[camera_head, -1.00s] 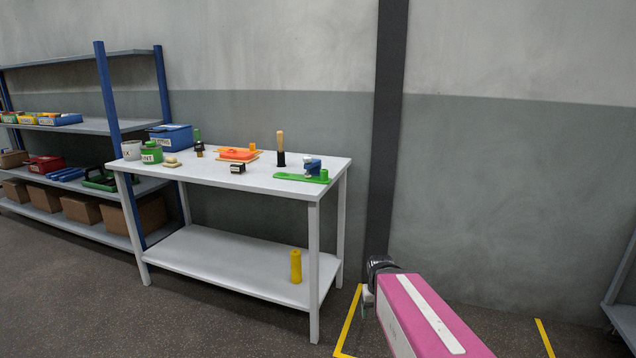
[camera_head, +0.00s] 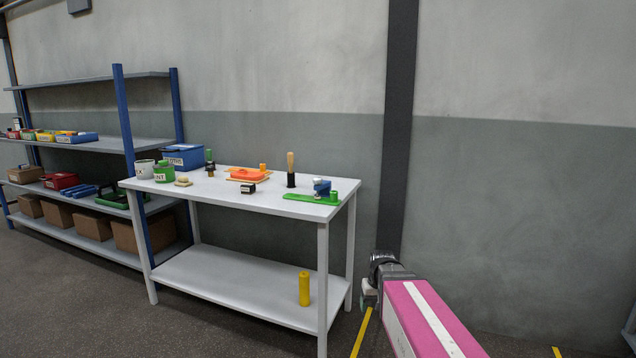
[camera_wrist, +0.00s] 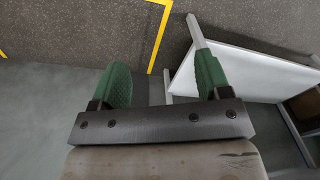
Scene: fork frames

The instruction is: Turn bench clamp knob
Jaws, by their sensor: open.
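The bench clamp appears to be the small blue device (camera_head: 321,187) on a green base plate (camera_head: 300,198) at the right end of the white table (camera_head: 225,196). A green cylindrical piece (camera_head: 334,196) stands beside it on the plate; I cannot tell which part is the knob. My gripper shows in the wrist view (camera_wrist: 162,82) with its two green fingers wide apart and nothing between them. In the head view my pink arm is at the lower right, apart from the table. The fingers themselves are not clear there.
A yellow cylinder (camera_head: 304,289) stands on the table's lower shelf. A wooden-handled tool (camera_head: 291,168), an orange tray (camera_head: 246,174) and a blue bin (camera_head: 184,157) are on top. Blue-post shelving (camera_head: 122,130) stands left. Floor in front of the table is clear.

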